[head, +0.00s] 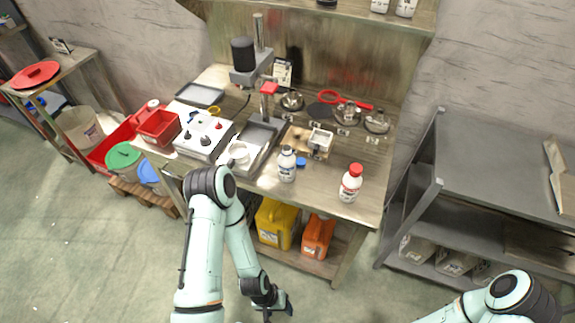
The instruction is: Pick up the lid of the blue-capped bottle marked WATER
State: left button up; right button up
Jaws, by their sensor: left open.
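A small white bottle (287,165) with a dark band stands upright near the front middle of the workbench. Its label is too small to read. A small blue lid (301,162) shows just right of the bottle and seems to lie on the bench top; I cannot tell whether they touch. Another white bottle with a red cap (351,183) stands farther right, near the front edge. My left gripper (279,311) is low in front of the workbench, below its top and well away from the bottles, open and empty. My right arm shows at the bottom right, but its gripper is out of view.
A grey shelf (500,165) stands right.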

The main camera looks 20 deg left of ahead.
aim_at(301, 163)
jog(key=k+j, duration=0.1)
jog(key=j, duration=0.6)
jog(key=k+j, duration=0.1)
jog(key=j, duration=0.6)
